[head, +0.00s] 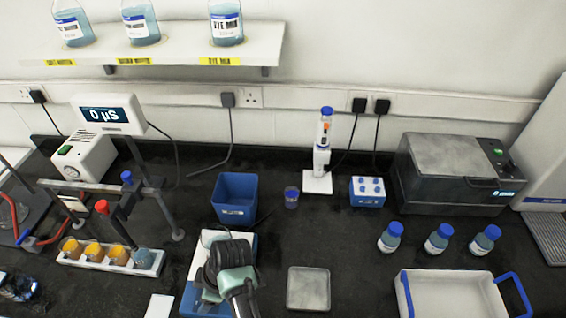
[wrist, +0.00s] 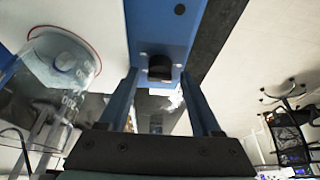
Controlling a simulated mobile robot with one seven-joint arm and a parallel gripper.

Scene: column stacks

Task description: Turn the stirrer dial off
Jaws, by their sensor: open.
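The stirrer has a pale top plate and a blue body (head: 189,301), and stands at the front middle in the head view, partly hidden by my arm. Its blue front face (wrist: 160,18) fills the upper middle of the wrist view. A dark round dial (wrist: 160,68) sits on this face, with small white marks beside it. My gripper (wrist: 159,79) is open, with one finger on each side of the dial. Small gaps seem to show between the fingers and the dial; contact is hard to tell. In the head view my arm hides the dial and fingertips.
A clear vessel with bluish liquid (wrist: 62,70) shows at left in the wrist view. In the head view, a blue bin (head: 235,198) stands behind the stirrer, a rack of amber beakers (head: 110,256) left, and a grey square dish (head: 308,288) right.

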